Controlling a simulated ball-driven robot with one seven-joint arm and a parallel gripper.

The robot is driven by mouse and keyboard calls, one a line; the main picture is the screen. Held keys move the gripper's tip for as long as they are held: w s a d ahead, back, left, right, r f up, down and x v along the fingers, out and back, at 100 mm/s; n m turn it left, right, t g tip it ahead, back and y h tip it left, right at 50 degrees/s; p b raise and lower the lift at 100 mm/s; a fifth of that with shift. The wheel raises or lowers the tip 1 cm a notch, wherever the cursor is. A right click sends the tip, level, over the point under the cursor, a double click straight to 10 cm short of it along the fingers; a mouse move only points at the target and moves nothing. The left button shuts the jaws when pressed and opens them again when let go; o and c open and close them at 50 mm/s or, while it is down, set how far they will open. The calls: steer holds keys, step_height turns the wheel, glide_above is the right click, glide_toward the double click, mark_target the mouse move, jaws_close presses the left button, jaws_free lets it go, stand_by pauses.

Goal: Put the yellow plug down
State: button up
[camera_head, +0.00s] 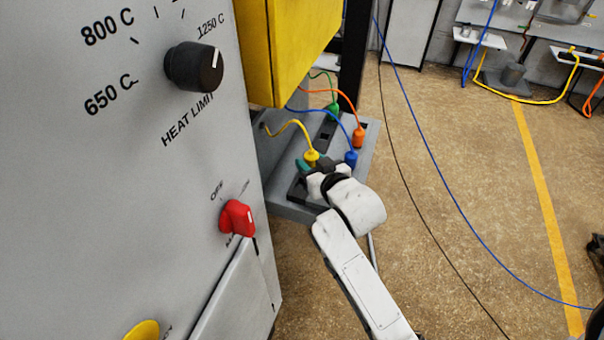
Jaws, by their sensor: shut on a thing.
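The yellow plug (311,158) is upright at the front left of a grey socket panel (285,210), with its yellow cable (290,125) curving up to the left. My gripper (312,166) is at the yellow plug and shut on it. The wrist partly covers the fingertips and the plug's lower end. I cannot tell whether the plug touches the panel or a socket below it.
A blue plug (351,158), an orange plug (358,137) and a green plug (333,111) stand on the panel close by. The grey furnace cabinet (130,200) with a black knob (194,66) and red switch (237,218) fills the left. Blue and black cables cross the floor at right.

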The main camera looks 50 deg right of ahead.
steer(key=w+f, duration=0.2)
steer(key=f, duration=0.1)
steer(key=shift+w, duration=0.2)
step_height(320, 180, down, 3)
steer(key=shift+w+a+f, duration=0.1)
steer(key=shift+w+f, duration=0.05)
steer(key=shift+f, duration=0.05)
steer(key=shift+f, duration=0.4)
steer(key=o, duration=1)
steer(key=shift+r, duration=0.1)
steer(key=shift+o, duration=0.2)
